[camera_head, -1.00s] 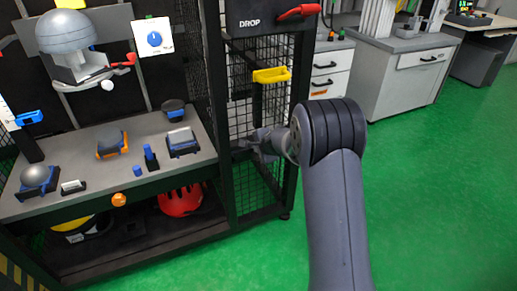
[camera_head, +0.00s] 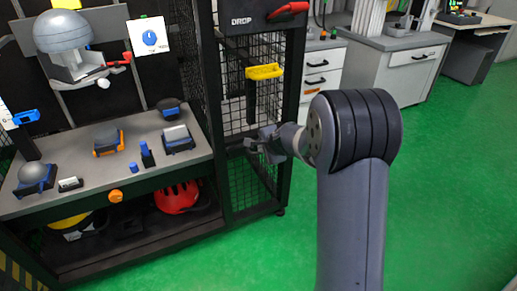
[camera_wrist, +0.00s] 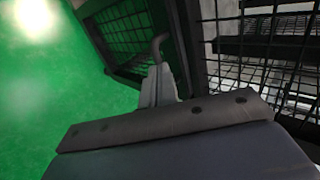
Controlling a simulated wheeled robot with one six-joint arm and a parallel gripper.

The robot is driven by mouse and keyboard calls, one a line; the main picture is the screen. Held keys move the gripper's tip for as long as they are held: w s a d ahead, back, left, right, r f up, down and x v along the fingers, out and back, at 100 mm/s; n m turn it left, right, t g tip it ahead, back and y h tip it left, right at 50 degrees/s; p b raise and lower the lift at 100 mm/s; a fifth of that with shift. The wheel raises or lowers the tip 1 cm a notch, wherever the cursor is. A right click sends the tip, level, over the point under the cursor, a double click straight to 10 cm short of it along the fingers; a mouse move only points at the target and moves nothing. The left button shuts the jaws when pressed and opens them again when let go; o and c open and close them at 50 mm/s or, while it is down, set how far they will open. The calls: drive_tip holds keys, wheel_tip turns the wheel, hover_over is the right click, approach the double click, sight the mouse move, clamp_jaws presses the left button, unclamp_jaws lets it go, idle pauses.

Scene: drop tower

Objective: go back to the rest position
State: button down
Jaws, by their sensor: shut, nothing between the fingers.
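My gripper (camera_head: 254,145) is shut and empty in the head view. It is in front of the mesh cage of the drop tower, to the right of the grey bench and below the yellow handle. It seems apart from the mesh, though the exact gap cannot be told. In the wrist view my gripper (camera_wrist: 160,48) points along the dark mesh frame, with green floor to its left.
The grey bench (camera_head: 75,191) holds several small fixtures. A yellow handle (camera_head: 265,72) and a red lever (camera_head: 288,11) stick out from the tower. A red helmet (camera_head: 177,196) sits on the lower shelf. Green floor (camera_head: 450,180) is clear at the right.

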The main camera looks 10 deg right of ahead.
drive_tip(key=shift+v, duration=1.65)
